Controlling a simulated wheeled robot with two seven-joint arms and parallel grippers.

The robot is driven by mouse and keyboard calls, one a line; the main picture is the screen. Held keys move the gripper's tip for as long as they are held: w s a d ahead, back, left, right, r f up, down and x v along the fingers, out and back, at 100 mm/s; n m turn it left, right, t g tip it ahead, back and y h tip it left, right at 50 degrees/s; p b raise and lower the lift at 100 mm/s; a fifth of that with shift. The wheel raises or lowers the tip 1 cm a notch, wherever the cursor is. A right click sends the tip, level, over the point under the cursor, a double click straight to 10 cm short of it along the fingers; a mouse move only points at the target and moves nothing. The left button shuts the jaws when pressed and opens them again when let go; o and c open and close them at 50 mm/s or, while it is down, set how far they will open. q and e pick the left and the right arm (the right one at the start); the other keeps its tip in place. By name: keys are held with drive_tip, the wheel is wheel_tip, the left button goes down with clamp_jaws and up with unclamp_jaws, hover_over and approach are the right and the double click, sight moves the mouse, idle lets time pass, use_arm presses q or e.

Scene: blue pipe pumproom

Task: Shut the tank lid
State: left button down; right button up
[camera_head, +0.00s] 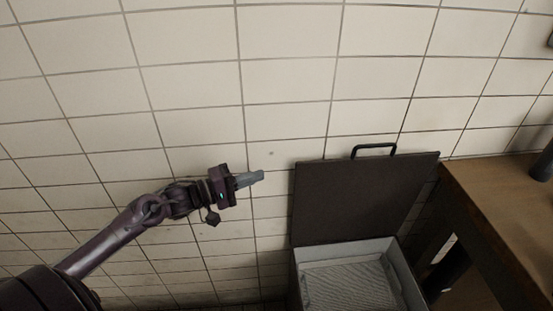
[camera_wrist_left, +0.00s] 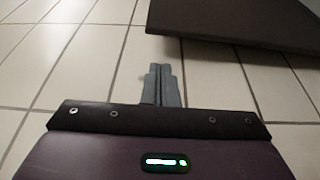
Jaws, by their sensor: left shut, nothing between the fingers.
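The tank lid (camera_head: 362,198) is a dark brown panel standing raised at the back of the tank, with a black handle (camera_head: 374,147) on its upper edge. The tank (camera_head: 303,282) is a grey open box at the bottom of the head view, with a ribbed light floor inside. My left gripper (camera_head: 258,176) is shut and empty, to the left of the lid and apart from it, near the height of the lid's upper part. In the left wrist view the shut fingers (camera_wrist_left: 162,72) point towards the tiled wall, and the lid (camera_wrist_left: 240,22) shows as a dark slab at upper right.
A brown wooden table (camera_head: 500,215) stands to the right of the tank, close to the lid's right edge. A dark object (camera_head: 543,165) is on it at the picture's edge. The tiled wall (camera_head: 190,80) fills the background. The space left of the lid is clear apart from my arm.

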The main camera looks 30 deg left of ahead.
sight(288, 167)
use_arm(q)
drive_tip(key=x, duration=0.8)
drive_tip(key=shift+w+d, duration=0.15)
drive_tip(key=shift+d, duration=0.05)
drive_tip(key=shift+w+d, duration=0.3)
drive_tip(key=shift+w, duration=0.1)
drive_tip(key=shift+w+f, duration=0.1)
use_arm(e)
drive_tip(key=shift+s, duration=0.2)
use_arm(q)
drive_tip(key=shift+d, duration=0.1)
